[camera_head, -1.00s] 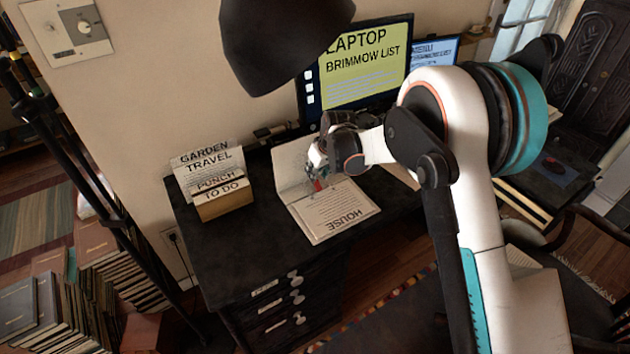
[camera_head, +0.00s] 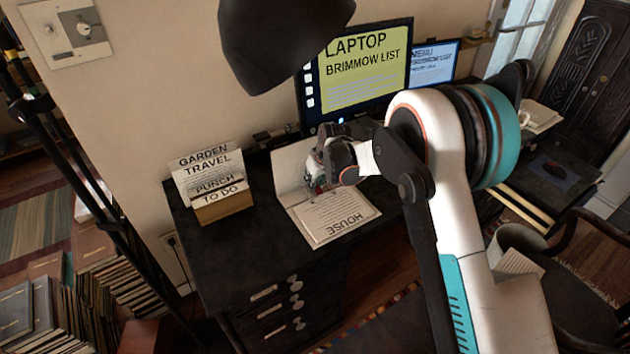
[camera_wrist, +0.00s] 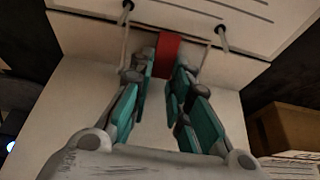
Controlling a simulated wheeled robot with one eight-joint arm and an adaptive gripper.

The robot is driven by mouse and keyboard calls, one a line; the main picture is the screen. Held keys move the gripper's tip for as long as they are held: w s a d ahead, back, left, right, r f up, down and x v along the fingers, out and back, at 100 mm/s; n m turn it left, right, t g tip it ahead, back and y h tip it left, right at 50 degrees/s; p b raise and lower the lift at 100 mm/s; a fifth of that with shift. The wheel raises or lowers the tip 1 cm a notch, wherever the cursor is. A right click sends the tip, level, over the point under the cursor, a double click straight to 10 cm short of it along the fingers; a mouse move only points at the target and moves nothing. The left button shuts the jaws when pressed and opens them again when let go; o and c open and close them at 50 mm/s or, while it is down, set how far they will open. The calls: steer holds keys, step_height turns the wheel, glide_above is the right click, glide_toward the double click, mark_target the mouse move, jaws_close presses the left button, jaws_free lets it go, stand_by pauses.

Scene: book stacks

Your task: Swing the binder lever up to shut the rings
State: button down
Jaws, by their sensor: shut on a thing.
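The binder (camera_head: 288,160) lies open on the dark desk, with a page marked HOUSE (camera_head: 335,215) on its near side. My gripper (camera_head: 316,182) is over the middle of the binder, at its spine. In the wrist view my gripper (camera_wrist: 163,78) has its teal fingers on both sides of the red lever (camera_wrist: 168,50), shut on it. The ring posts stand left (camera_wrist: 125,20) and right (camera_wrist: 220,35) of the lever, by dark holes in the page. Whether the rings meet is hidden.
A card box (camera_head: 222,207) with GARDEN TRAVEL and PUNCH TO DO cards stands left of the binder. A monitor (camera_head: 365,75) and a second screen stand behind. A black lamp shade (camera_head: 280,40) hangs above. The desk front (camera_head: 240,250) is clear.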

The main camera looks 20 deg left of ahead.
steer(key=shift+s, duration=0.1)
steer(key=t+y+b, duration=0.1)
steer(key=s+d+t+y+b, duration=0.1)
steer(key=t+y+b, duration=0.1)
steer(key=y, duration=0.1)
steer(key=shift+s+d+r+t+b, duration=0.15)
steer(key=shift+d+r+t+b, duration=0.15)
steer(key=shift+d+r+b, duration=0.05)
steer(key=shift+s+d+r+t+y+b, duration=0.15)
steer(key=shift+s+d+t+y+b, duration=0.15)
steer(key=shift+t+y, duration=0.35)
steer(key=shift+s+d+r+t+y+b, duration=0.2)
steer(key=shift+t+y, duration=0.25)
steer(key=shift+y, duration=0.3)
steer(key=c, duration=1.8)
jaws_free()
steer(key=shift+f, duration=0.1)
steer(key=shift+o, duration=0.2)
steer(key=shift+d, duration=0.1)
steer(key=v, duration=1.2)
